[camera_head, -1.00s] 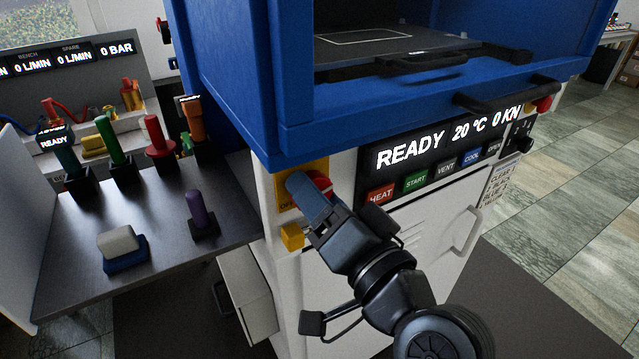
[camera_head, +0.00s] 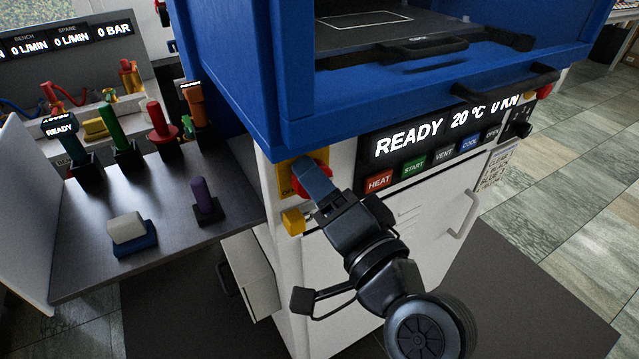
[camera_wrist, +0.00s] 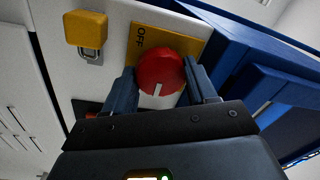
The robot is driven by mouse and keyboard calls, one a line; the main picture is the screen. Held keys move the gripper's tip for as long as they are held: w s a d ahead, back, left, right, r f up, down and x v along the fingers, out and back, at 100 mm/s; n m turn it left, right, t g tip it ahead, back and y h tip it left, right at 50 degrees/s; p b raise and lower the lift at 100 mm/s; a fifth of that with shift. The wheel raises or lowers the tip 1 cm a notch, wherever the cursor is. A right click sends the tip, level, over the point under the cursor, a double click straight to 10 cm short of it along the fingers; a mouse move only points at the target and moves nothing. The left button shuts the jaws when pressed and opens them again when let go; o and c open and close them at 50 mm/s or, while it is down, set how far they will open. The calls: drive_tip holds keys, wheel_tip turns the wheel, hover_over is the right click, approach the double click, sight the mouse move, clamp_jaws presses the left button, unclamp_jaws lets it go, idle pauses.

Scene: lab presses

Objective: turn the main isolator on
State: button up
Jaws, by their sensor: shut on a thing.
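The main isolator is a round red knob (camera_wrist: 161,70) on a yellow plate (camera_wrist: 143,38) marked OFF in the wrist view. A white pointer line shows on the knob's near side, on the side away from the OFF word. My gripper (camera_wrist: 160,84) has one blue-grey finger on each side of the knob and is shut on it. In the head view the knob (camera_head: 325,168) is partly hidden behind my gripper (camera_head: 314,178), at the press cabinet's upper left front corner.
A yellow padlock (camera_wrist: 86,29) hangs beside the plate. The blue press frame (camera_head: 400,105) overhangs just above. The panel reading READY (camera_head: 400,145) and its buttons are to the right. A dark bench (camera_head: 165,240) with several coloured handles stands to the left.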

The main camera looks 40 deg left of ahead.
drive_tip(key=o, duration=1)
drive_tip(key=shift+o, duration=0.2)
drive_tip(key=shift+d, duration=0.1)
drive_tip(key=b+v, duration=0.2)
drive_tip(key=v, duration=0.5)
drive_tip(key=shift+d, duration=0.3)
drive_tip(key=shift+s, duration=0.15)
